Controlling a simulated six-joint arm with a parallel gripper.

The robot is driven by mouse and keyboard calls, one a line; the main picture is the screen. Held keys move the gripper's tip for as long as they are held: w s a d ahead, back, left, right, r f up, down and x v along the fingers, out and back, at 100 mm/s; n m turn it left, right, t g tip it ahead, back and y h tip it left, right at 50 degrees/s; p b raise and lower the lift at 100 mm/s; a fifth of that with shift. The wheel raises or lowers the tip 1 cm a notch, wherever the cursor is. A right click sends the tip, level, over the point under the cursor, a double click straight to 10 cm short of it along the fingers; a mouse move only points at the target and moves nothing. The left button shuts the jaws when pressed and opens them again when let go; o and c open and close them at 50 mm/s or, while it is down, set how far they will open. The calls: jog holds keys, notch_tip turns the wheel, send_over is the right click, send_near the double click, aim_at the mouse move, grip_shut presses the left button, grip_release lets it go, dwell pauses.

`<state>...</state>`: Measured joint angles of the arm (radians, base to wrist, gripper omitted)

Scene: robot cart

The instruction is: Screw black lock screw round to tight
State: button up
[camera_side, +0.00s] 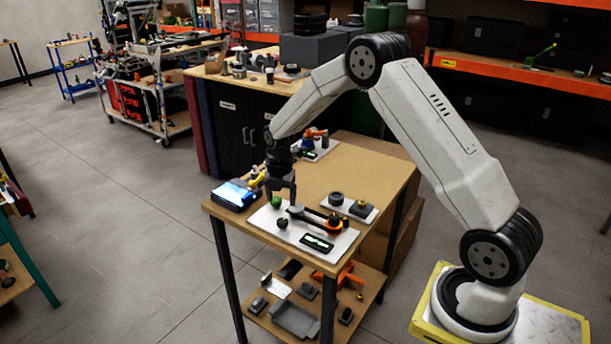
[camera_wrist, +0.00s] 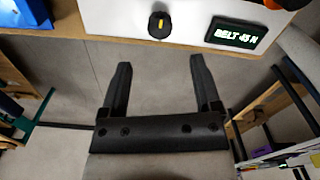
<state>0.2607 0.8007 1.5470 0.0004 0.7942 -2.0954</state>
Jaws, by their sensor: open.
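The black lock screw (camera_wrist: 160,25) is a round black knob with a yellow mark across its top, on a white plate (camera_wrist: 110,15) in the wrist view. In the side view the black knob (camera_side: 282,223) sits near the plate's front left edge.
A display (camera_wrist: 236,33) on the plate reads "BELT 45 N". An orange-and-black part (camera_side: 333,222) stands on the plate. A blue lit box (camera_side: 234,195) is at the table's left corner. A small plate with dark round parts (camera_side: 350,207) lies to the right.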

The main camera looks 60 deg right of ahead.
aim_at(282, 220)
jog(key=shift+f, duration=3.85)
jog(key=shift+c, duration=0.2)
grip_shut()
